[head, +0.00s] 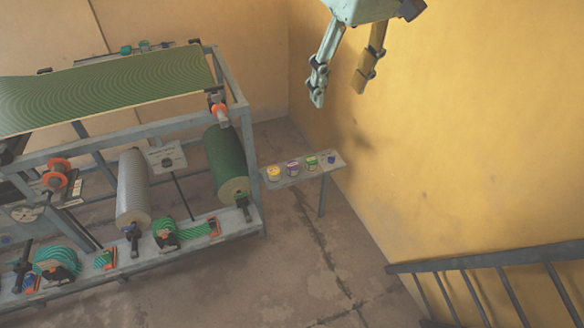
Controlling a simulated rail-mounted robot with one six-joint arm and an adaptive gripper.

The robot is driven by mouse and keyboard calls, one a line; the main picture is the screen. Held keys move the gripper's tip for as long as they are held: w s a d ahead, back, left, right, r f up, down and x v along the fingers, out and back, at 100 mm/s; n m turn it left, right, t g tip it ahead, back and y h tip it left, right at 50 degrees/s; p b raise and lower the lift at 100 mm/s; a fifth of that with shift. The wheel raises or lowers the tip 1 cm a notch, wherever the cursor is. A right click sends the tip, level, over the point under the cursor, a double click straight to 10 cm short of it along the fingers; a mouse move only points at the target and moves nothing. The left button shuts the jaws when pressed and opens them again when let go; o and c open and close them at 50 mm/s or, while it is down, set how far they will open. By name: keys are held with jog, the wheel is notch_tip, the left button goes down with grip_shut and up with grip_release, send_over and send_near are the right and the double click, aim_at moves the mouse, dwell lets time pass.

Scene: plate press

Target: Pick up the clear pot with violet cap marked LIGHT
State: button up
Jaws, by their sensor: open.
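A small pot with a violet cap (292,168) stands on a narrow grey shelf table (325,165), second from the left in a row of pots. Its label is too small to read, so I cannot tell whether it says LIGHT. A yellow pot (274,174) is to its left and a green pot (311,162) to its right. My gripper (338,98) hangs at the top of the head view, open and empty, its two fingers pointing down. It appears well above the pots and apart from them.
A small dark blue item (331,159) sits at the shelf's right end. A large press frame (240,110) with rollers stands just left of the shelf. A yellow wall (440,130) rises behind and right. A metal railing (490,260) is at lower right.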

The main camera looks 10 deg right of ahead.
jog(key=w+f+n, duration=0.1)
jog(key=w+f, duration=0.3)
jog(key=w, duration=0.4)
jog(key=w+f+n, duration=0.1)
jog(key=w+f, duration=0.3)
jog(key=w, duration=0.4)
jog(key=n+g+b, duration=0.2)
jog(key=n, duration=0.4)
send_over(293, 164)
jog(key=s+d, duration=0.1)
jog(key=d, duration=0.1)
notch_tip(293, 164, down, 42)
jog(key=f, duration=0.1)
jog(key=shift+a+r+y, duration=0.2)
jog(key=shift+r+y, duration=0.05)
jog(key=shift+y, duration=0.15)
jog(key=shift+w+a+f+b, duration=0.1)
jog(key=shift+a+f, duration=0.1)
jog(key=shift+f, duration=1.2)
jog(key=shift+w+a+f+b, duration=0.1)
jog(key=shift+a+f, duration=0.05)
jog(key=shift+f, duration=1.3)
jog(key=shift+w+a+f+b, duration=0.1)
jog(key=shift+a+f, duration=0.1)
jog(key=shift+f, duration=1.2)
jog(key=shift+f, duration=0.15)
